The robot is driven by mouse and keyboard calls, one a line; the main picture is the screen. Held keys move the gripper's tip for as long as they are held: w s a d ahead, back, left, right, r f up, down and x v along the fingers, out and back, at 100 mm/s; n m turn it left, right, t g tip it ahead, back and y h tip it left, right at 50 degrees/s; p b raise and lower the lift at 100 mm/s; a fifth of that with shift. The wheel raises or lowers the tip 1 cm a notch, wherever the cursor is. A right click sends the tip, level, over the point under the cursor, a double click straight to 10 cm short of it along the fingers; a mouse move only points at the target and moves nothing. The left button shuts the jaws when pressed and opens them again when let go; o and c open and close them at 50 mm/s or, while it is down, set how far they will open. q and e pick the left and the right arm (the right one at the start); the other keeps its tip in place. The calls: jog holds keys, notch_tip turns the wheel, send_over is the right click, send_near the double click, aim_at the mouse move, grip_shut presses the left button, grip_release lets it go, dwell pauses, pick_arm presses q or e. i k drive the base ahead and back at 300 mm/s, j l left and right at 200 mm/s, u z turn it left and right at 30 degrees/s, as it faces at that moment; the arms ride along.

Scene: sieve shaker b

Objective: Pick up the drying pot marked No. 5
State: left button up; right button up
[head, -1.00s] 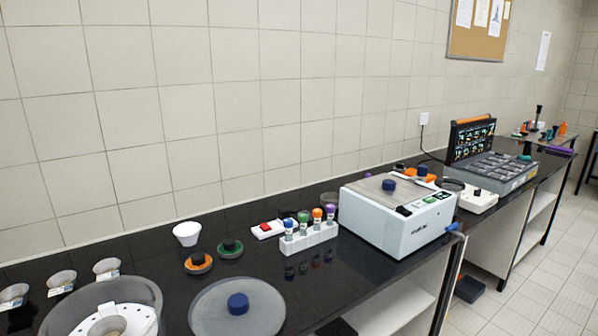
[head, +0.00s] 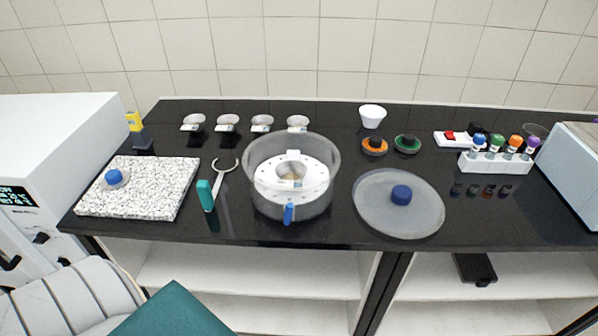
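Several small pale pots with labels stand in a row along the back of the black bench in the head view: one at the left (head: 194,122), one beside it (head: 228,122), one further right (head: 262,122) and one behind the glass bowl (head: 297,122). Another small pot (head: 290,177) sits in the white perforated plate inside the round glass bowl (head: 260,200). The label numbers are too small to read, so I cannot tell which pot is No. 5. Neither of my grippers is in view.
The bowl's lid with blue knob (head: 401,195) lies right of it. Teal-handled tongs (head: 206,195) lie left, next to a speckled slab (head: 150,190). A white cup (head: 372,115) and a vial rack (head: 495,163) stand further right. A white cabinet (head: 60,130) bounds the left.

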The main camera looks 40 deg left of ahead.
aim_at(290, 174)
jog(key=i+u, duration=0.1)
jog(key=u, duration=0.3)
jog(key=i+l+u, duration=0.1)
jog(key=u, duration=0.3)
jog(key=i+l+u, duration=0.1)
jog(key=u, duration=0.3)
